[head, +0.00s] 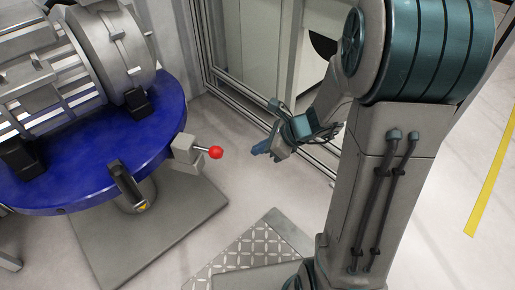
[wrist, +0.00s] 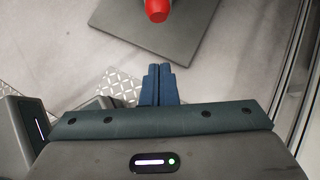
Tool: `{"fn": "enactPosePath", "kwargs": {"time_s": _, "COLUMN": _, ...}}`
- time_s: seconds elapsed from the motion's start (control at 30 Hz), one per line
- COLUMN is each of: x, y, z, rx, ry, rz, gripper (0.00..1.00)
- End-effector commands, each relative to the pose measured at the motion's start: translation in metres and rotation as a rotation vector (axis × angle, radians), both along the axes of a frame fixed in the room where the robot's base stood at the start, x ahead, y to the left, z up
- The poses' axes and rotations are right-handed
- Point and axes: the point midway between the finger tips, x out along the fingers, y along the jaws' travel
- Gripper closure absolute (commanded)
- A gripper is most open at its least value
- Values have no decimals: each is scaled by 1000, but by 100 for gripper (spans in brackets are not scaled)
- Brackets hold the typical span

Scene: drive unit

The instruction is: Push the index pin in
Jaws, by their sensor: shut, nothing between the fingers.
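The index pin has a red ball knob (head: 216,152) on a short rod from a grey block (head: 187,155) at the rim of the blue round table (head: 95,170). In the wrist view the red knob (wrist: 157,10) shows at the top edge, partly cut off, ahead of my fingers. My gripper (head: 257,150) is to the right of the knob in the head view, with a clear gap between them. Its blue fingers (wrist: 159,72) are together and empty, pointing toward the knob. How far the pin sits inside its block is hidden.
A large grey cylindrical drive unit (head: 50,60) lies on the blue table. A black handle (head: 127,185) sticks out at the table's front edge. A grey base plate (head: 150,235) and a checkered metal plate (head: 235,250) are on the floor. A framed glass panel stands behind my gripper.

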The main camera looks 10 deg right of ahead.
Motion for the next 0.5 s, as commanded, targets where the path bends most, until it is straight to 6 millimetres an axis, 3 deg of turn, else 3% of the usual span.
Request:
{"fn": "enactPosePath", "kwargs": {"time_s": 0.03, "x": 3, "y": 9, "z": -14, "rx": 2, "ry": 1, "rz": 5, "gripper": 100}}
{"fn": "enactPosePath", "kwargs": {"time_s": 0.3, "x": 21, "y": 45, "z": -55, "rx": -1, "ry": 0, "rz": 4, "gripper": 100}}
{"fn": "enactPosePath", "kwargs": {"time_s": 0.5, "x": 34, "y": 71, "z": -51, "rx": -1, "ry": -3, "rz": 4, "gripper": 100}}
